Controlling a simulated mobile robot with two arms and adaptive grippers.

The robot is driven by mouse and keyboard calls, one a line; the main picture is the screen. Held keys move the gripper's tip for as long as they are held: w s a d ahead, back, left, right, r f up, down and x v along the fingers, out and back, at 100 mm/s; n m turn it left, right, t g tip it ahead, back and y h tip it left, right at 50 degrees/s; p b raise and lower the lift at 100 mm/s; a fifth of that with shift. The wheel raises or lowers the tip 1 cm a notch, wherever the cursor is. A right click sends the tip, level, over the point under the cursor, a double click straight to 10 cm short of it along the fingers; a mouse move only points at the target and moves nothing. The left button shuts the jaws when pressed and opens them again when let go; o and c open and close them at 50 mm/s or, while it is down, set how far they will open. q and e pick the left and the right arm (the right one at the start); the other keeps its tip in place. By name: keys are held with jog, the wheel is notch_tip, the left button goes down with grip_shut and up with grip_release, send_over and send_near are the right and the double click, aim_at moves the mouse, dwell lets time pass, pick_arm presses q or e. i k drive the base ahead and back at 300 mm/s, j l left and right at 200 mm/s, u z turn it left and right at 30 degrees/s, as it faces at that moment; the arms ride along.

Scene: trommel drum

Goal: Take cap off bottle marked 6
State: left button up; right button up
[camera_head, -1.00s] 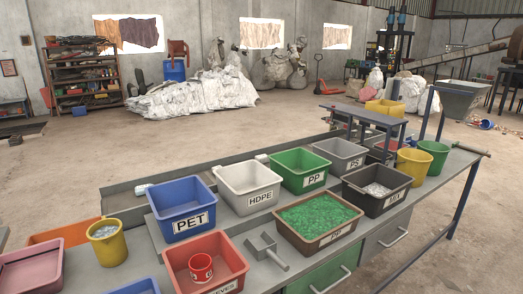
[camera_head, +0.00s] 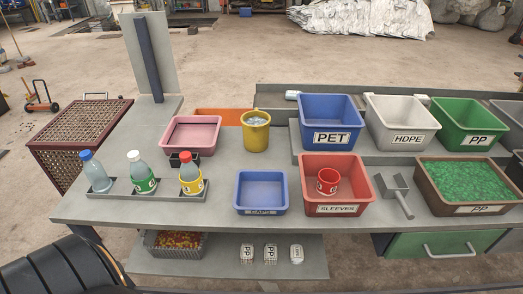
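Three bottles stand upright in a row in a grey holder (camera_head: 145,193) at the left of the workbench. The left bottle (camera_head: 97,175) is pale and clear with a blue cap (camera_head: 87,155). The middle bottle (camera_head: 141,176) has a white cap (camera_head: 133,155) and a green label. The right bottle (camera_head: 190,177) has a red cap (camera_head: 185,157) and a yellow label. The marks on the labels are too small to read, so I cannot tell which is 6. A blue bin (camera_head: 262,209) labelled CAPS sits right of the holder. Neither gripper is in view.
A pink tray (camera_head: 190,150) and a yellow bucket (camera_head: 256,130) stand behind. A red SLEEVES bin (camera_head: 352,185) holds a red-and-white cup (camera_head: 327,182). PET (camera_head: 331,135), HDPE (camera_head: 402,135) and PP bins stand right. Bare benchtop (camera_head: 110,212) lies in front of the holder.

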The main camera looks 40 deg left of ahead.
aim_at(94, 170)
jog(key=u, duration=2.4)
